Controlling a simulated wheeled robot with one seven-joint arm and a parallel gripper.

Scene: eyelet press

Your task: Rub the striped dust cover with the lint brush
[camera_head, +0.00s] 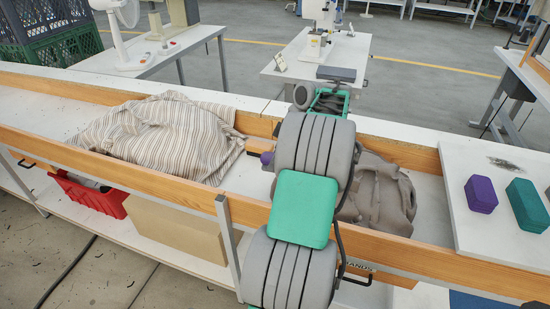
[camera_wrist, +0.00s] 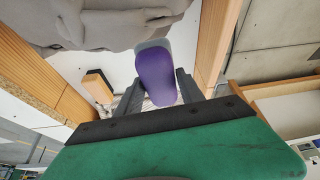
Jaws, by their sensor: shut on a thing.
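The striped dust cover (camera_head: 165,135) lies crumpled in the long wooden-sided trough, left of my arm in the head view. My gripper (camera_wrist: 158,84) is shut on a rounded purple thing with a grey-blue edge, which looks like the lint brush (camera_wrist: 156,70). A small purple part of the brush (camera_head: 267,158) shows at the left edge of my arm in the head view, right of the cover and apart from it. My arm hides the gripper there.
A grey cloth (camera_head: 375,195) lies crumpled right of my arm; it also shows in the wrist view (camera_wrist: 90,25). A wooden piece (camera_head: 234,152) lies beside the striped cover. A purple block (camera_head: 481,194) and a green block (camera_head: 527,205) stand on a white board at right. Wooden rails edge the trough.

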